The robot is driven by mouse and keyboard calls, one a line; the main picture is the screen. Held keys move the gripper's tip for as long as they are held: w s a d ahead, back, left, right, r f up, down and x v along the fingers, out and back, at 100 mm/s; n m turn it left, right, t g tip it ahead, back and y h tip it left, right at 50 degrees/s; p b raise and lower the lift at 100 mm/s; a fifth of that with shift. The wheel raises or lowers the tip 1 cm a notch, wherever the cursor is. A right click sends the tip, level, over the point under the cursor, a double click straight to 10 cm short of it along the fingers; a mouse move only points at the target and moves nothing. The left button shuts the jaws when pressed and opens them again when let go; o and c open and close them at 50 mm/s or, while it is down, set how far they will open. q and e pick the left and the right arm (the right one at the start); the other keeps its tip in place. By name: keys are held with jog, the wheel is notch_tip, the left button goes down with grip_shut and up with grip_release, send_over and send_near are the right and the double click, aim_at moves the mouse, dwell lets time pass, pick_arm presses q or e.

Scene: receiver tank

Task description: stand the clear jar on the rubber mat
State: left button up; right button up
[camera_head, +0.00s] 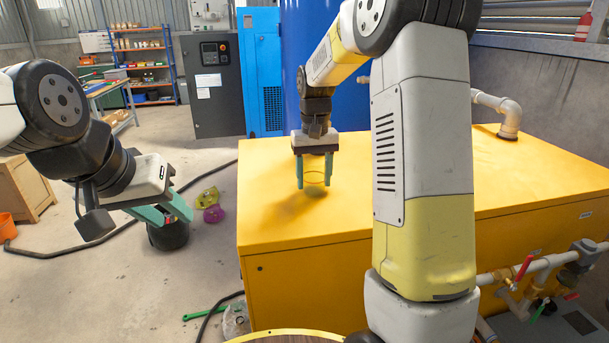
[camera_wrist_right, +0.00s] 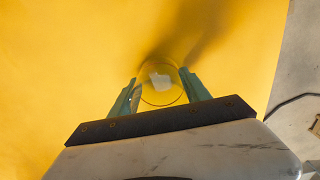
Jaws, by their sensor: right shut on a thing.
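The clear jar (camera_head: 315,178) is between the teal fingers of my right gripper (camera_head: 314,184), over the yellow cabinet top. In the right wrist view the see-through jar (camera_wrist_right: 161,97) sits between the two fingertips, with a whitish patch showing through it. A dark shadow lies beneath it; I cannot tell whether its base touches the cabinet. I cannot make out a rubber mat in either view.
The yellow cabinet (camera_head: 400,195) has a wide bare top around the jar. A white pipe (camera_head: 500,110) rises from its far right. Red-handled valves (camera_head: 524,268) stick out at its right front. A round wooden top edge (camera_head: 285,334) shows at the bottom.

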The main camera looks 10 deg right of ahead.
jog(key=shift+f, duration=0.15)
jog(key=o, duration=1.4)
